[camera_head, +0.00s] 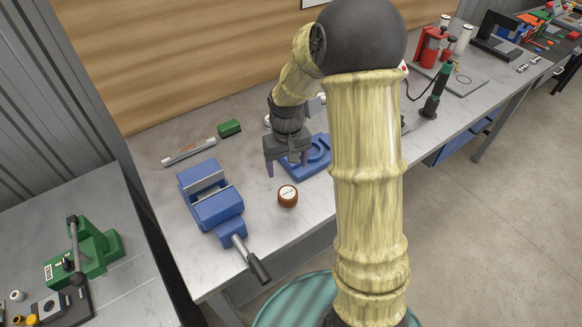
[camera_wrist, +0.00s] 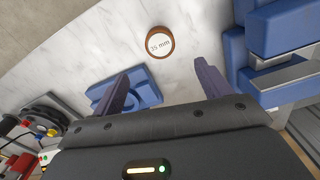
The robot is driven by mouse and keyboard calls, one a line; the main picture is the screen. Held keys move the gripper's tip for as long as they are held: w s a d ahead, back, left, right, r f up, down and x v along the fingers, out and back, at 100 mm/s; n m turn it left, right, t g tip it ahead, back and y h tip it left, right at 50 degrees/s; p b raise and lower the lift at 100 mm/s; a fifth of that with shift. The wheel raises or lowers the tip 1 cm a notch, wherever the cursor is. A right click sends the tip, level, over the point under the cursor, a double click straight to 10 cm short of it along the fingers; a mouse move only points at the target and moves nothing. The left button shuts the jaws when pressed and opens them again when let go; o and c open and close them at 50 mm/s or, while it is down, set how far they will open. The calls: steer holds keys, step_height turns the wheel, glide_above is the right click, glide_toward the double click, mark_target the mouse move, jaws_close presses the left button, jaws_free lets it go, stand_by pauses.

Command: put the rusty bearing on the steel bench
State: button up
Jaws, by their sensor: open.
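A round rusty-brown piece (camera_head: 288,197) with a white top label sits upright on the long grey-topped bench (camera_head: 255,241), just right of the blue vise. In the wrist view the brown piece (camera_wrist: 159,42) shows a label reading "35 mm"; I take it as the rusty bearing. My gripper (camera_head: 287,167) is open and empty above the bench, pointing down. In the wrist view the bearing lies beyond the fingertips of my gripper (camera_wrist: 165,74), not between them. Both the long bench and the lower bench (camera_head: 132,299) at left look grey and metallic; I cannot tell which is called steel.
A blue vise (camera_head: 214,207) with a protruding handle stands left of the bearing. A blue holder (camera_head: 310,163) with a round recess lies behind it. A green block (camera_head: 229,128) and clear tube (camera_head: 189,152) lie farther back. A green press (camera_head: 92,252) stands on the left bench.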

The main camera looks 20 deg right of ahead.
steer(key=s+r+m+t, duration=0.1)
steer(key=s+r, duration=0.4)
steer(key=s, duration=0.9)
steer(key=shift+r+t, duration=0.2)
steer(key=shift+t, duration=0.6)
steer(key=shift+s, duration=0.15)
